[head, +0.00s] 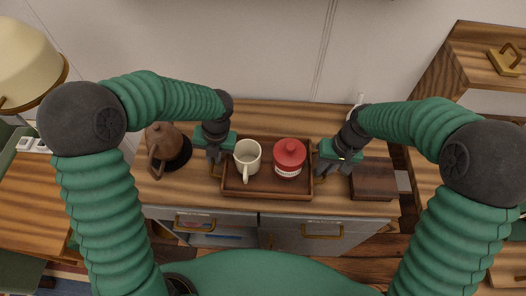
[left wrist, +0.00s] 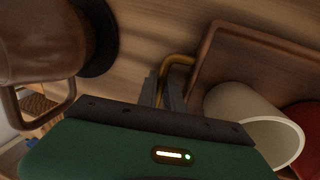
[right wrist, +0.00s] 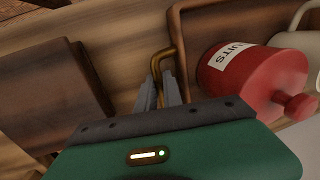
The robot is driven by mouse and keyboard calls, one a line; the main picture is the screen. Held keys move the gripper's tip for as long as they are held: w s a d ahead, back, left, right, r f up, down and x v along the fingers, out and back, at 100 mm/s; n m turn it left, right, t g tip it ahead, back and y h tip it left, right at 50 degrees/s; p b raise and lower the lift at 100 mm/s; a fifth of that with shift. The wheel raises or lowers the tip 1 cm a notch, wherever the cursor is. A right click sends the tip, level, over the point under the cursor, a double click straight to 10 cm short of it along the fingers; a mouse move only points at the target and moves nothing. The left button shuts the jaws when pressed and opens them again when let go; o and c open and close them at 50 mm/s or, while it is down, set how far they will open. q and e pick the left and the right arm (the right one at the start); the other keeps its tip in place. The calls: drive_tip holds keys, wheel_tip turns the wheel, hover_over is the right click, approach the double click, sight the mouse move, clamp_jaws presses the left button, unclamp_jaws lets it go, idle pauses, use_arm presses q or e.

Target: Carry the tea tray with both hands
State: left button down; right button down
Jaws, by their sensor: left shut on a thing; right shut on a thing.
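The brown wooden tea tray (head: 268,194) is level over the wooden counter in the head view; I cannot tell whether it touches the counter. On it stand a cream mug (head: 247,158) at the left and a red lidded biscuit tin (head: 289,160) at the right, both upright. My left gripper (head: 215,158) is shut on the tray's left brass handle (left wrist: 178,62). My right gripper (head: 326,165) is shut on the right brass handle (right wrist: 163,58). In the wrist views the fingers close around each handle.
A brown teapot (head: 163,145) on a dark round mat stands left of the tray. A dark wooden box (head: 373,180) sits to its right. The counter (head: 270,114) is bare behind the tray. A lamp (head: 27,62) is at far left, and wooden shelves (head: 480,50) are at right.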

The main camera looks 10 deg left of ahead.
use_arm(q)
drive_tip(key=c, duration=1.8)
unclamp_jaws()
use_arm(e)
drive_tip(key=c, duration=1.8)
unclamp_jaws()
use_arm(q)
drive_tip(key=o, duration=0.3)
drive_tip(key=shift+s, duration=0.1)
use_arm(e)
drive_tip(key=o, duration=0.3)
drive_tip(key=shift+s, duration=0.1)
